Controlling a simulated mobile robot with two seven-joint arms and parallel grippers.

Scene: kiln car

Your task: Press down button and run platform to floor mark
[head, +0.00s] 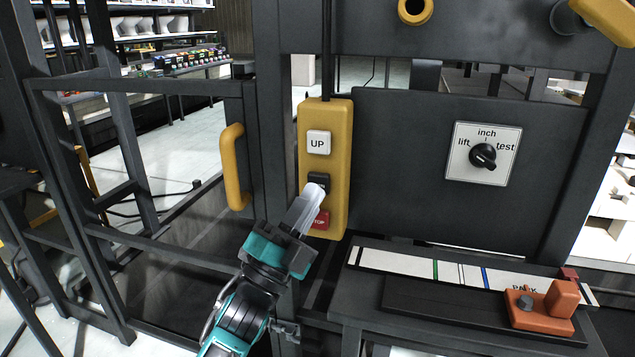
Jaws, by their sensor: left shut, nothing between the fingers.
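A yellow button box (340,150) hangs on the dark frame, with a white UP button (318,143) on top. Below it is a black button (319,180), partly hidden by my gripper, and a red stop button (320,221) at the bottom, also partly covered. My left gripper (318,192) is shut and empty; its fingertips are at the lower edge of the black button. I cannot tell whether they touch it. The platform and a floor mark cannot be made out for certain. My right gripper is not in view.
A selector dial (483,156) marked lift, inch and test is on the panel to the right. Below it, a white strip (400,262) with coloured lines runs beside an orange block (540,312). A yellow handle (235,167) sits on the gate at left.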

